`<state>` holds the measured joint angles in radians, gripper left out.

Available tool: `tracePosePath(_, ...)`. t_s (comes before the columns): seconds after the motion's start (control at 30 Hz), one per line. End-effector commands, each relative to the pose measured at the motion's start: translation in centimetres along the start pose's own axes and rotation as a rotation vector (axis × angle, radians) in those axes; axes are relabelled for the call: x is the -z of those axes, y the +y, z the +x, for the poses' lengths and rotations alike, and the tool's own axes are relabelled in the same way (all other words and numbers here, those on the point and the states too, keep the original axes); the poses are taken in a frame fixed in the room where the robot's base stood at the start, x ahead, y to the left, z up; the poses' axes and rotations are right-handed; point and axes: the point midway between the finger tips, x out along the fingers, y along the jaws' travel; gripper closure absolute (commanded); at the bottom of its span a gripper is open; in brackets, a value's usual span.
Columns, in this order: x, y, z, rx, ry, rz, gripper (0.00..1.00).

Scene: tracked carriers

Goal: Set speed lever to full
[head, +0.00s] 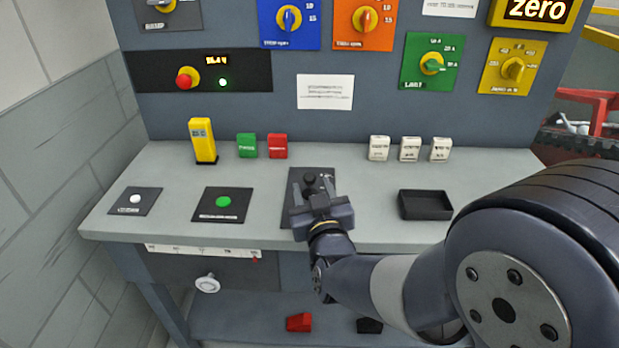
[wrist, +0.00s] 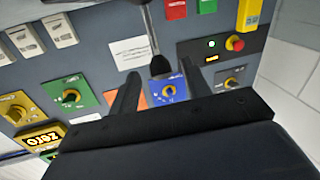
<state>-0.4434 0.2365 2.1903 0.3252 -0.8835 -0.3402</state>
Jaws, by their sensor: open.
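The speed lever appears to be the dark round knob (head: 310,180) on a dark plate (head: 322,171) at the middle of the desk top. In the wrist view the knob (wrist: 160,66) sits on a thin metal shaft. My gripper (head: 313,192) is over the plate with its fingers pointing to the panel. In the wrist view its open fingers (wrist: 158,76) lie on either side of the knob, with visible gaps. I cannot tell whether either finger touches it. The gripper hides the near part of the plate, and no lever markings are readable.
A green button plate (head: 223,203) and a white button plate (head: 135,200) lie to the left. A black tray (head: 426,204) is to the right. A yellow upright device (head: 203,140) and small blocks stand behind. The back panel holds several rotary knobs and a "zero" display (head: 537,10).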

Motion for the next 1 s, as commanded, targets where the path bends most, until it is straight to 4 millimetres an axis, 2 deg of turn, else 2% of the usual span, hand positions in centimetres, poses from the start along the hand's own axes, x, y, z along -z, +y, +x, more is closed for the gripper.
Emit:
tracePosePath(0.1,0.0,0.1,1.8,-0.001,-0.002,-0.001,0.55)
tracePosePath(0.23,0.0,0.0,3.1,0.0,-0.001,-0.001,0.55)
tracePosePath(0.63,0.0,0.0,3.8,0.001,-0.001,-0.001,0.55)
tracePosePath(1.0,0.0,0.0,3.8,0.001,-0.001,-0.001,0.85)
